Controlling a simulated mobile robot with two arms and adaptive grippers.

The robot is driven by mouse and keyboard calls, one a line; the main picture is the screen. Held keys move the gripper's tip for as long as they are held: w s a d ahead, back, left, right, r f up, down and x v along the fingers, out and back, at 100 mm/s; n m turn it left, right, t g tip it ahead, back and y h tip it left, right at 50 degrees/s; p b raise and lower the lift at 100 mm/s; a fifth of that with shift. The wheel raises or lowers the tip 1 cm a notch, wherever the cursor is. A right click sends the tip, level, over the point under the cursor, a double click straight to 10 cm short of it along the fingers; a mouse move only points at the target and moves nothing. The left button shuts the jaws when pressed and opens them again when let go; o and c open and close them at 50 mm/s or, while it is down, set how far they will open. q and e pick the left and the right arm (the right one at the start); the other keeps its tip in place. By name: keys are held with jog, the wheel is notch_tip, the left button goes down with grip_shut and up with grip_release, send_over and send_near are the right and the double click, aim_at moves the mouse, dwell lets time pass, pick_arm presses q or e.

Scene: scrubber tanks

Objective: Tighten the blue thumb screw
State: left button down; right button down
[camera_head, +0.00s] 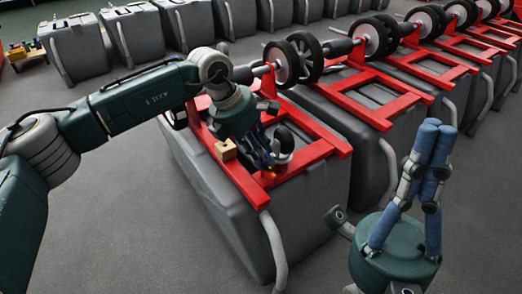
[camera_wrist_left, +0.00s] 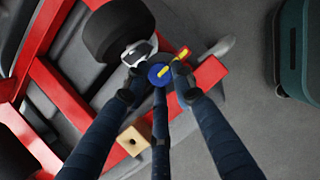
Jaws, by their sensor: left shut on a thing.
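The blue thumb screw (camera_wrist_left: 157,77) shows in the left wrist view as a round blue head with a yellow mark, beside a red frame bar. My left gripper (camera_wrist_left: 158,80) has its dark fingers closed around the screw's head. In the head view my left gripper (camera_head: 268,160) reaches down onto the red frame of the nearest grey tank, and the screw is mostly hidden there. My right gripper (camera_head: 437,127) is at the right of the head view, pointing up with its blue fingertips together, apart from the tank and with nothing visible in it.
A yellow block with a hole (camera_head: 225,150) sits on the red frame (camera_head: 312,152), left of my left gripper. A rounded black part (camera_wrist_left: 117,32) is close to the fingers. The nearest grey tank (camera_head: 230,205) stands in a row of similar ones. Open floor lies at lower left.

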pick_arm(q)
jog(key=shift+s, duration=0.15)
jog(key=c, duration=1.5)
grip_release()
jog(key=shift+o, duration=0.2)
jog(key=shift+r, duration=0.15)
jog(key=shift+a+r, duration=0.15)
jog(key=shift+r, duration=0.1)
jog(key=v, duration=0.7)
